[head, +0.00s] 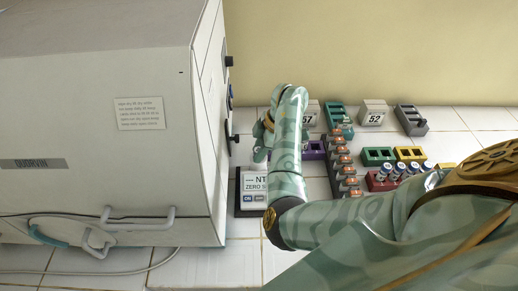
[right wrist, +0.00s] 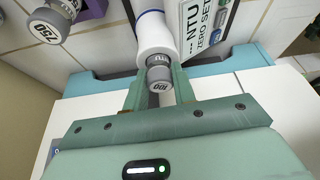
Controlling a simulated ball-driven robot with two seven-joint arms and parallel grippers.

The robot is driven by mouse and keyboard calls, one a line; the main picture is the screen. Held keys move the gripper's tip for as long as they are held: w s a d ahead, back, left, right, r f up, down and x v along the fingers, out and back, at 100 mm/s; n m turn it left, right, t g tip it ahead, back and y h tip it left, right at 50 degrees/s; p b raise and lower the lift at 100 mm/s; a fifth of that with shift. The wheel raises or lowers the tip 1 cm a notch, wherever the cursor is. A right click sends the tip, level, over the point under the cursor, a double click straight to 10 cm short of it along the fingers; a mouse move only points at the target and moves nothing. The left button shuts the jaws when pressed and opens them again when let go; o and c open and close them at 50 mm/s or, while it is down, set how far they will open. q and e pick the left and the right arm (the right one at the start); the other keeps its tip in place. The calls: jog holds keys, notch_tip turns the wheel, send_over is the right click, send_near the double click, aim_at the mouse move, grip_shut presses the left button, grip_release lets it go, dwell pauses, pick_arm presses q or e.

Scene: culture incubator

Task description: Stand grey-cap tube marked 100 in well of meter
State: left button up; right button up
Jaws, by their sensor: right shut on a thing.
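The grey-cap tube marked 100 (right wrist: 158,76) shows in the right wrist view with its cap toward the camera and a white body behind it. My right gripper (right wrist: 158,92) is shut on it near the cap. In the head view the right gripper (head: 264,138) is above the back of the meter, and my arm hides much of that area. The meter (head: 252,188), labelled NTU and ZERO SET, lies beside the incubator; its panel also shows in the right wrist view (right wrist: 206,22). The well is not visible, and I cannot tell whether the tube's lower end is in it. My left gripper is not in view.
The large incubator (head: 110,150) fills the left. A purple rack (head: 314,150) stands right of my forearm; a grey-cap tube marked 750 (right wrist: 50,24) is near it. A rack of orange-cap tubes (head: 345,168), a red rack (head: 378,185) and blocks marked 57 (head: 309,118) and 52 (head: 375,117) stand rightward.

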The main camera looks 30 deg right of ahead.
jog(key=o, duration=1.1)
jog(key=shift+c, duration=0.2)
jog(key=p+v, duration=1)
jog(key=v, duration=0.6)
jog(key=shift+r, duration=0.25)
jog(key=shift+f, duration=0.15)
